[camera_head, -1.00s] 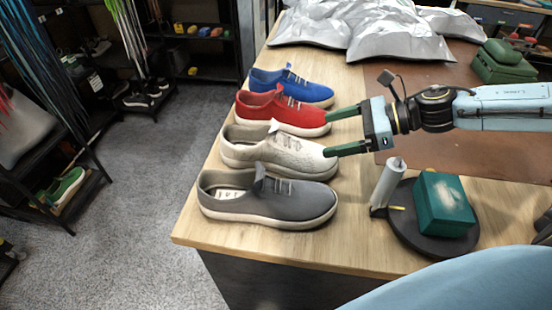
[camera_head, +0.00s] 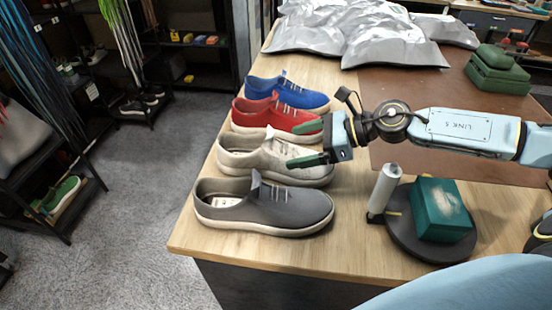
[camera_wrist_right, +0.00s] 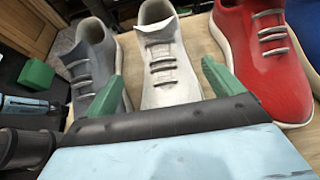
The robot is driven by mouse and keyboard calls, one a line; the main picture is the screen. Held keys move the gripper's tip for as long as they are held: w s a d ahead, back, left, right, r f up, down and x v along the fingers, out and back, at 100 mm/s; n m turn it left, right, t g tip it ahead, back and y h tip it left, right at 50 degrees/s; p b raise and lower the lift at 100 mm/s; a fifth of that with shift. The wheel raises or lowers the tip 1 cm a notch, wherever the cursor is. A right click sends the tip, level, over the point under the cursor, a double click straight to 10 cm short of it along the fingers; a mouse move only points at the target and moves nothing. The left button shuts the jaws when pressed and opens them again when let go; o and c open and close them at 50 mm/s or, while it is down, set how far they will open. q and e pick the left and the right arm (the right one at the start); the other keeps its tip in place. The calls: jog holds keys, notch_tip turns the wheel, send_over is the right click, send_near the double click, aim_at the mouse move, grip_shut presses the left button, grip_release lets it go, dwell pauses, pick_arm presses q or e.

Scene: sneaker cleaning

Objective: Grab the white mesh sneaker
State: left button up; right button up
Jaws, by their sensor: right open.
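The white mesh sneaker (camera_head: 262,156) stands on the table in a row of shoes, between the red sneaker (camera_head: 262,115) and the grey sneaker (camera_head: 250,207). My right gripper (camera_head: 306,143) reaches in from the right with its green fingers apart, over the front of the white sneaker. In the right wrist view the white sneaker's laced toe (camera_wrist_right: 172,82) lies between the two open fingers (camera_wrist_right: 163,88), with the red shoe to the right and the grey shoe to the left. I cannot tell whether a finger touches the shoe. My left gripper is not in view.
A blue sneaker (camera_head: 285,91) ends the row at the back. Silver crumpled bags (camera_head: 390,38) and a green case (camera_head: 497,70) lie farther back.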

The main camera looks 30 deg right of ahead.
aim_at(284, 145)
jog(key=x, duration=0.2)
jog(key=p+x, duration=0.1)
jog(key=shift+w+a+r, duration=0.15)
jog(key=shift+w+r, duration=0.05)
jog(key=shift+w, duration=0.25)
jog(key=shift+w+a+f, duration=0.2)
jog(key=shift+a+f, duration=0.05)
jog(key=shift+a, duration=0.05)
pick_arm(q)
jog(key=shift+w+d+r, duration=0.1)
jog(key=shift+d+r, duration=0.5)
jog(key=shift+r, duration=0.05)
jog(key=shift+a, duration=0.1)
pick_arm(e)
jog(key=shift+c, duration=0.9)
jog(key=c, duration=1.1)
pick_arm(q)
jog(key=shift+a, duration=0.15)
pick_arm(e)
jog(key=shift+r, duration=0.1)
